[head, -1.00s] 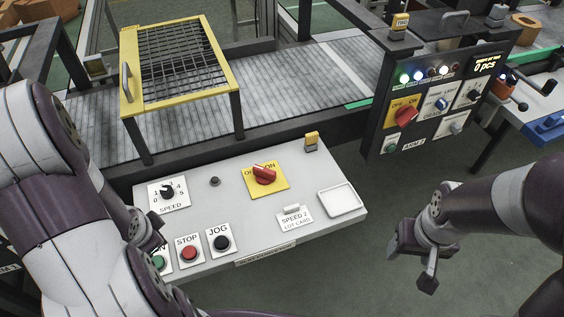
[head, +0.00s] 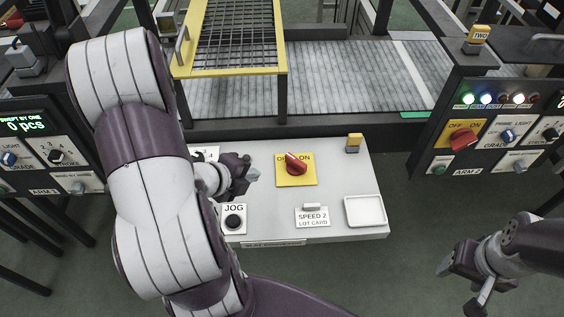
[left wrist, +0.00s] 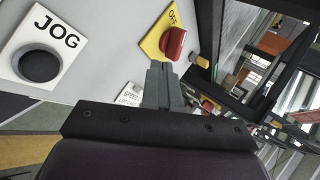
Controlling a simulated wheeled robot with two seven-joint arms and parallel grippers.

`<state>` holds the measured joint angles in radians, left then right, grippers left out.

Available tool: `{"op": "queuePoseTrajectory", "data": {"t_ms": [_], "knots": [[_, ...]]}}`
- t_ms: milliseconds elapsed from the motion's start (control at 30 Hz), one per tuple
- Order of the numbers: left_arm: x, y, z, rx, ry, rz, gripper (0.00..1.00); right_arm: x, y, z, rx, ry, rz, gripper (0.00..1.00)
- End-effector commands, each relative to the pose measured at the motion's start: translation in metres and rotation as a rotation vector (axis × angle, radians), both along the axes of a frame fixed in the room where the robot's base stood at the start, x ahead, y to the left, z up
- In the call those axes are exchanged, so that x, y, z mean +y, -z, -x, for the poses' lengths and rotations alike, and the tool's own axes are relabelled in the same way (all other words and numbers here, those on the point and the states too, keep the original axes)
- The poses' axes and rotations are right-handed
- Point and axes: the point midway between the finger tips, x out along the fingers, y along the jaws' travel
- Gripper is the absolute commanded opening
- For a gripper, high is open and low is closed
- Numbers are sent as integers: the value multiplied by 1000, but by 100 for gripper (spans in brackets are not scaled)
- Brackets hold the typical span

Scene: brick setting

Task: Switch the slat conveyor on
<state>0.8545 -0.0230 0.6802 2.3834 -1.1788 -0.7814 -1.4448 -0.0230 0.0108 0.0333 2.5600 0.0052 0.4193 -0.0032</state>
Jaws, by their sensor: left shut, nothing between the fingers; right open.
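The slat conveyor (head: 345,85) runs behind a light grey control desk (head: 345,165). On the desk a red rotary switch (head: 296,163) sits on a yellow OFF/ON plate (head: 282,181). Its handle slants, with the upper end towards the OFF side. My left gripper (head: 254,175) is shut and empty, above the desk just left of the switch. In the left wrist view its fingertips (left wrist: 161,68) are near the red knob (left wrist: 174,43); I cannot tell whether they touch it. My right gripper (head: 459,285) is open and empty, low at right, away from the desk.
The black JOG button (head: 234,221) is left of the LOT CARD (head: 312,217) and white tray (head: 365,211). My left arm hides the desk's left part. A yellow mesh guard (head: 235,72) stands behind. Other panels flank the desk, including ARM 2 (head: 490,140).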

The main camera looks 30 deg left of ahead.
Motion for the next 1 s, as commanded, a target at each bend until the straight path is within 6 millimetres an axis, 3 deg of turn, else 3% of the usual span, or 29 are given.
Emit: {"op": "queuePoseTrajectory", "data": {"t_ms": [467, 700, 1000], "knots": [[-18, 67, -67, 4, 3, 2, 0, 0, 21, 0, 0, 0, 0, 63], [-24, 64, -100, 0, -1, -1, 0, 0, 13, 0, 0, 0, 0, 63], [-26, 65, -107, 1, -2, 1, 0, 0, 13, 0, 0, 0, 0, 63]]}}
